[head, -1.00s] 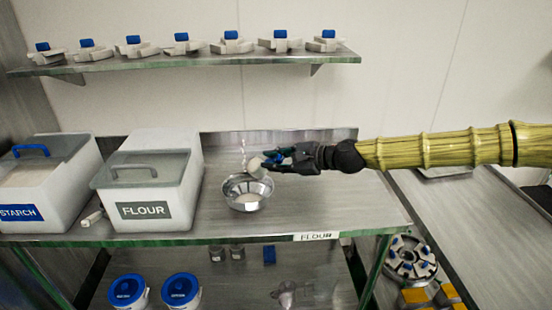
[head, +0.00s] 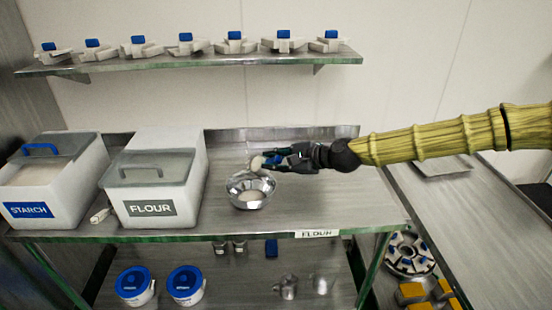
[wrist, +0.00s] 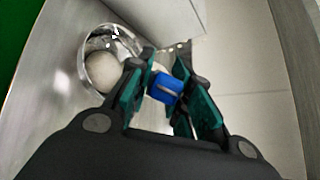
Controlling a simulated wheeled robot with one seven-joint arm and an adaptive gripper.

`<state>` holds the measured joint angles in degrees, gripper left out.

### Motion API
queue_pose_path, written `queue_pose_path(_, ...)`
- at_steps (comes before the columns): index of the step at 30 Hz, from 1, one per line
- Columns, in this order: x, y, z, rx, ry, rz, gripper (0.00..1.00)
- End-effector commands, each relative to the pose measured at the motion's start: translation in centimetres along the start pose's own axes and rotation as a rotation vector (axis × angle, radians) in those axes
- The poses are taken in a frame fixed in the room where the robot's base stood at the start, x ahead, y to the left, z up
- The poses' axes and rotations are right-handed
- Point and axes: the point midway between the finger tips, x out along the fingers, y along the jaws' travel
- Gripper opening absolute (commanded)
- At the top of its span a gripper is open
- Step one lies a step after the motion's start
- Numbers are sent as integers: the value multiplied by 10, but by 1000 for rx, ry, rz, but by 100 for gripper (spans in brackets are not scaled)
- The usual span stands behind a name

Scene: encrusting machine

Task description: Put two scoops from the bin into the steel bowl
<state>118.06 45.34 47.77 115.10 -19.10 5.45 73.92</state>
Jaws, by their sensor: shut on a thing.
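My gripper (head: 277,161) is shut on a scoop (head: 257,163) with a white cup and a blue handle. The blue handle (wrist: 165,88) sits between my fingers in the wrist view. The scoop is above the back right rim of the steel bowl (head: 240,184). The bowl stands upright on the steel table and also shows in the wrist view (wrist: 127,40). A pale heap of powder (wrist: 102,72) lies in the bowl. The flour bin (head: 125,193), labelled FLOUR, stands left of the bowl. I cannot tell whether the scoop's cup is empty.
A starch bin (head: 35,197) with a blue-handled lid stands far left. A white-handled tool (head: 100,216) lies between the bins. A wall shelf (head: 190,61) above carries several blue-topped parts. Blue-lidded tubs (head: 134,287) stand on the lower shelf. The table right of the bowl is clear.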

Motion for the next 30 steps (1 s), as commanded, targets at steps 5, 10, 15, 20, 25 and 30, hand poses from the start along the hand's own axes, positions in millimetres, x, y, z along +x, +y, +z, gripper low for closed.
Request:
queue_pose_path(5, 1, -2, 5, -25, 13, 4, 0)
queue_pose_path(10, 4, -1, 8, -49, 30, 9, 0)
queue_pose_path(15, 7, 0, 10, -73, 47, 14, 0)
queue_pose_path(20, 9, 0, 13, -97, 62, 18, 0)
queue_pose_path(25, 12, 2, 16, -125, 80, 23, 0)
queue_pose_path(30, 15, 3, 19, -158, 103, 29, 0)
